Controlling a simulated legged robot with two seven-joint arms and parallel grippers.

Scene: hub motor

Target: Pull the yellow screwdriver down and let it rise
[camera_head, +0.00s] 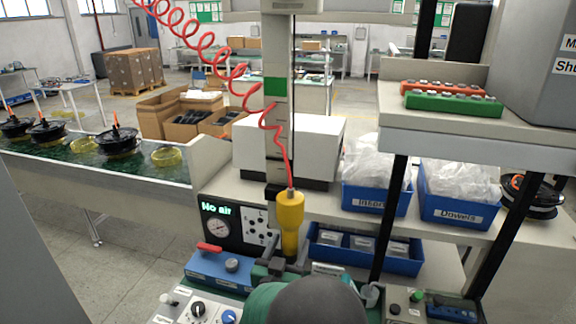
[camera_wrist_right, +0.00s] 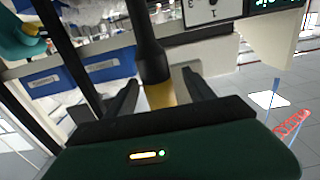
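The yellow screwdriver (camera_head: 290,222) hangs upright from a red coiled hose (camera_head: 272,125) in front of the grey column in the head view. My right gripper (camera_head: 277,266) is low in the head view, by the screwdriver's lower end. In the right wrist view, my right gripper (camera_wrist_right: 160,82) has its two dark fingers apart, one on each side of the screwdriver (camera_wrist_right: 154,62). Gaps show between the fingers and its black and yellow body, so the gripper is open. The gripper's body hides the rest of the screwdriver there. My left gripper is not in view.
A gauge panel (camera_head: 219,228) with a lit "No air" display stands left of the screwdriver. A blue unit with a red lever (camera_head: 215,265) and a knob panel are below it. Blue bins (camera_head: 455,208) stand to the right, under a shelf. A conveyor (camera_head: 60,155) with motor parts is at left.

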